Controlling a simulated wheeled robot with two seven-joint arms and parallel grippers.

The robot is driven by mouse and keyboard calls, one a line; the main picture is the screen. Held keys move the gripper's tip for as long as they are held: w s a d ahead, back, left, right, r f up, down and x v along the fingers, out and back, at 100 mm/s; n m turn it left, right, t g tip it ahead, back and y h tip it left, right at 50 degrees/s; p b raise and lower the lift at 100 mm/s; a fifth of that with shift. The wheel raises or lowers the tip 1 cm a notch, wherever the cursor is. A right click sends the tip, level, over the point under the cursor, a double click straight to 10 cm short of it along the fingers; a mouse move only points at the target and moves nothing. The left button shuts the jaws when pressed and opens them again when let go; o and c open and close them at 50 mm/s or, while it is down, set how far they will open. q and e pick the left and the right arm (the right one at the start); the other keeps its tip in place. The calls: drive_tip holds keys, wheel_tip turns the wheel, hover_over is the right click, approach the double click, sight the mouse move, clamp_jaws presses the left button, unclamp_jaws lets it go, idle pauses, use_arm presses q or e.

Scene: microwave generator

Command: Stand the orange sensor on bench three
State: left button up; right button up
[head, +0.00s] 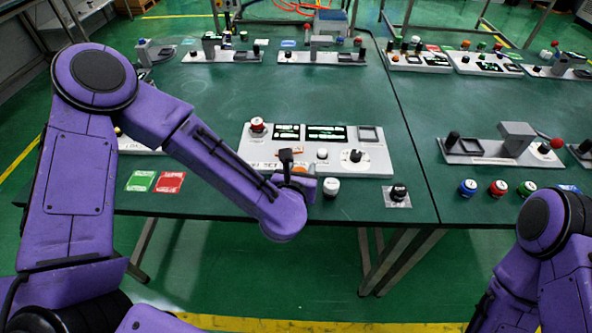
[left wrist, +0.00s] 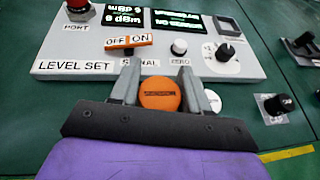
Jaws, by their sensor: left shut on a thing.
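My left gripper (head: 294,177) is low at the front edge of a grey-white panel (head: 375,164). In the left wrist view its two fingers (left wrist: 158,82) are shut on the round orange sensor (left wrist: 158,94), whose dark lettering shows. The sensor is mostly hidden by my arm in the head view. In the left wrist view the panel (left wrist: 76,44) reads LEVEL SET, and an orange OFF/ON tag (left wrist: 128,40) sits just beyond the fingers. I cannot tell whether the sensor touches the table. No mark tells which bench is three. My right gripper is out of view.
A white-topped knob (head: 331,186) and a black knob on a pale square (head: 397,195) stand in front of the panel. Blue, red and green caps (head: 498,187) stand on the right table. More panels (head: 322,57) line the back.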

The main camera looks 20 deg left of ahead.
use_arm(q)
drive_tip(key=f, duration=0.1)
drive_tip(key=w+f, duration=0.1)
drive_tip(key=f, duration=0.1)
drive_tip(key=a+f+p, duration=0.1)
drive_tip(key=shift+w+a+f, duration=0.1)
drive_tip(key=shift+w+f, duration=0.05)
drive_tip(key=shift+f, duration=0.45)
drive_tip(key=shift+f, duration=0.1)
drive_tip(key=shift+f, duration=0.15)
drive_tip(key=o, duration=1.1)
